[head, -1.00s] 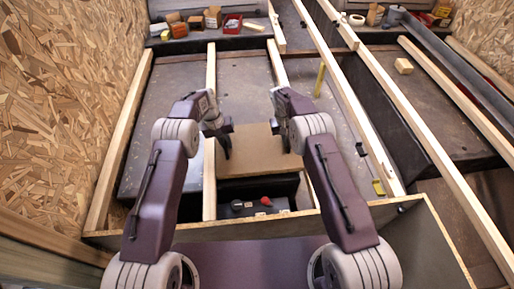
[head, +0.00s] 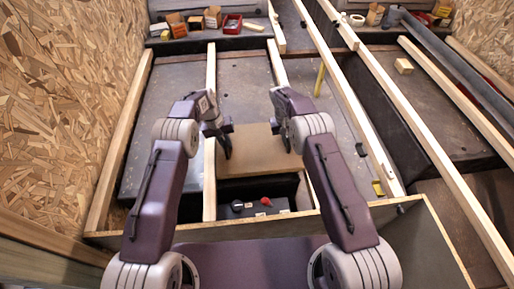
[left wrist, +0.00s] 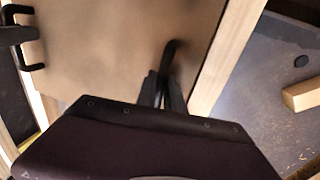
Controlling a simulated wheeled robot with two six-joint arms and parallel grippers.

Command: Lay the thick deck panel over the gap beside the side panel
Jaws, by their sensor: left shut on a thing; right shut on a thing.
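The brown deck panel (head: 258,152) is held flat between my two grippers. In the head view it covers part of the right light beam, and its left edge is by the left beam. I cannot tell whether it touches them. My left gripper (head: 226,146) is shut on its left edge; one black finger lies on the panel's face (left wrist: 90,45) in the left wrist view. My right gripper (head: 284,138) is shut on its right edge and shows at the left wrist view's upper left (left wrist: 22,40). The dark gap (head: 235,188) is open in front. I cannot tell which piece is the side panel.
A dark box with a red knob (head: 266,201) sits in the gap. Light beams run lengthwise on the left (head: 209,185) and right (head: 307,193). A front board (head: 245,227) crosses nearer me. Boxes and a red tray (head: 232,24) stand at the back. A chipboard wall (head: 60,90) is left.

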